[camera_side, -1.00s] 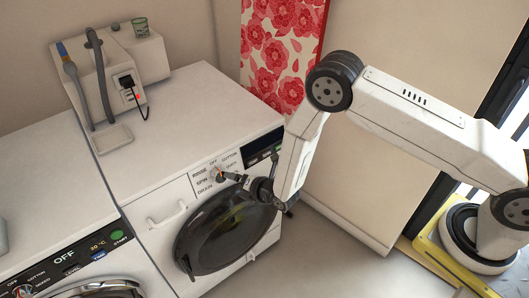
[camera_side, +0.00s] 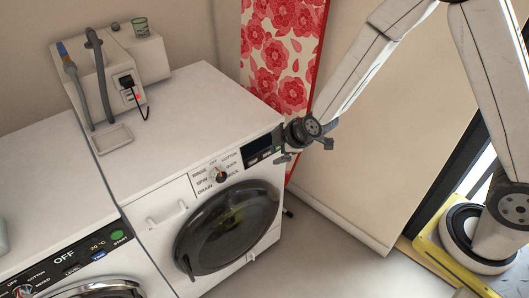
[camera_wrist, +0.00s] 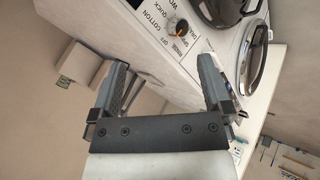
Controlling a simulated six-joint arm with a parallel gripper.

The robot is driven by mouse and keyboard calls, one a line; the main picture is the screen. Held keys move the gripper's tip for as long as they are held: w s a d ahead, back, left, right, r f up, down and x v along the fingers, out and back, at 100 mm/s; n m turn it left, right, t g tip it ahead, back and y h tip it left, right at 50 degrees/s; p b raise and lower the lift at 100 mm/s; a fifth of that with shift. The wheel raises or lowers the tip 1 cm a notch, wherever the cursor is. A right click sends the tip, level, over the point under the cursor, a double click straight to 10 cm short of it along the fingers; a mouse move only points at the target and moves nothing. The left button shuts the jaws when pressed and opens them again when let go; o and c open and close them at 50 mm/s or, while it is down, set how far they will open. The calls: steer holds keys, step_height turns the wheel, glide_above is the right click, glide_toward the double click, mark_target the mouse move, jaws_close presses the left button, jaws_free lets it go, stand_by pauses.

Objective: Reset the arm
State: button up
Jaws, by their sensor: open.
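My gripper (camera_side: 283,148) is in front of the upper right corner of the right washing machine (camera_side: 187,100), close to its dark display. It is apart from the program dial (camera_side: 221,176) on that machine's front panel. In the wrist view my gripper (camera_wrist: 163,75) has its two fingers wide apart with nothing between them. The dial (camera_wrist: 179,28) shows beyond the fingertips, with an orange mark on it and printed labels around it. The machine's round door is closed.
A second washing machine (camera_side: 50,165) stands at the left. A floral board (camera_side: 275,60) leans behind. Floor in front is clear.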

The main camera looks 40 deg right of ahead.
steer(key=s+d+r+m+g, duration=0.2)
steer(key=s+d+r+m, duration=0.1)
steer(key=s+m, duration=0.3)
steer(key=s+d+r+m+g+h, duration=0.1)
steer(key=s+d+r+m+g, duration=0.2)
steer(key=s+m, duration=0.3)
steer(key=s+d+r, duration=0.1)
steer(key=s, duration=0.4)
steer(key=shift+r, duration=0.3)
steer(key=shift+d, duration=0.1)
stand_by(0.5)
